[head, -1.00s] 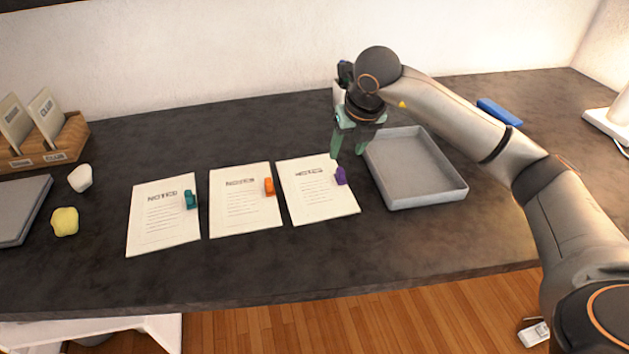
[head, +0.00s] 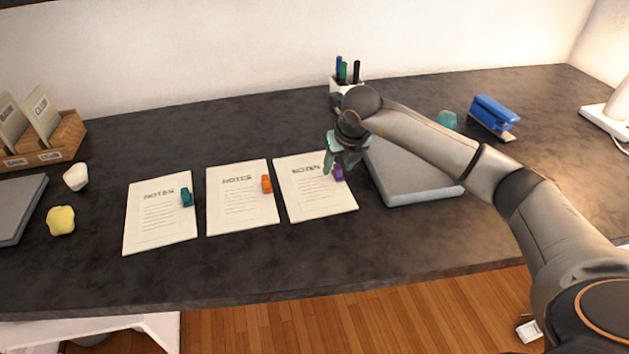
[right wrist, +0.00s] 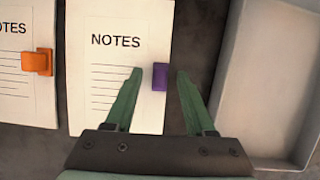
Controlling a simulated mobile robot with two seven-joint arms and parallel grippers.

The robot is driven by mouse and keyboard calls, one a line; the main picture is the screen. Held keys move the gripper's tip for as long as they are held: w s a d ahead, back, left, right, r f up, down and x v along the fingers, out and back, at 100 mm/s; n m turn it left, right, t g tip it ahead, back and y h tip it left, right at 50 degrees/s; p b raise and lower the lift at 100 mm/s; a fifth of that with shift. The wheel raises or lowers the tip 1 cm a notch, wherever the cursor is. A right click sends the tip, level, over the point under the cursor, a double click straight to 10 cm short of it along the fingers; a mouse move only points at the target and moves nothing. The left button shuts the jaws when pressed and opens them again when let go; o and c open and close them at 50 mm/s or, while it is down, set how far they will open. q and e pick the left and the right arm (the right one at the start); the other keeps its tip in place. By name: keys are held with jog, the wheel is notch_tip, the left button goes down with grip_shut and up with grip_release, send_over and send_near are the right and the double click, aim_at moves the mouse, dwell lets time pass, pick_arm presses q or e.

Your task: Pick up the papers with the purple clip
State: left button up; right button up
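The papers with the purple clip (head: 316,194) lie flat on the dark desk, the rightmost of three stacks. They also show in the right wrist view (right wrist: 100,70). The purple clip (right wrist: 160,76) sits on their right edge; it shows in the head view too (head: 338,173). My right gripper (head: 332,171) is just above this clip. In the right wrist view its green fingers (right wrist: 159,76) are open, one to each side of the clip, with nothing held. Whether the fingertips touch the papers cannot be told. My left gripper is not in view.
Papers with an orange clip (head: 238,205) and papers with a teal clip (head: 158,218) lie to the left. A grey tray (head: 425,193) stands close on the right. A pen cup (head: 345,84) and blue stapler (head: 493,115) are farther back. The desk in front is clear.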

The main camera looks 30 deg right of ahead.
grip_shut()
jog(key=shift+r, duration=0.1)
dwell(0.6)
jog(key=shift+r, duration=0.45)
notch_tip(320, 180, up, 2)
jog(key=shift+r, duration=0.15)
jog(key=s+a+r, duration=0.1)
jog(key=s+r, duration=0.8)
jog(key=s, duration=0.5)
jog(key=shift+r, duration=0.35)
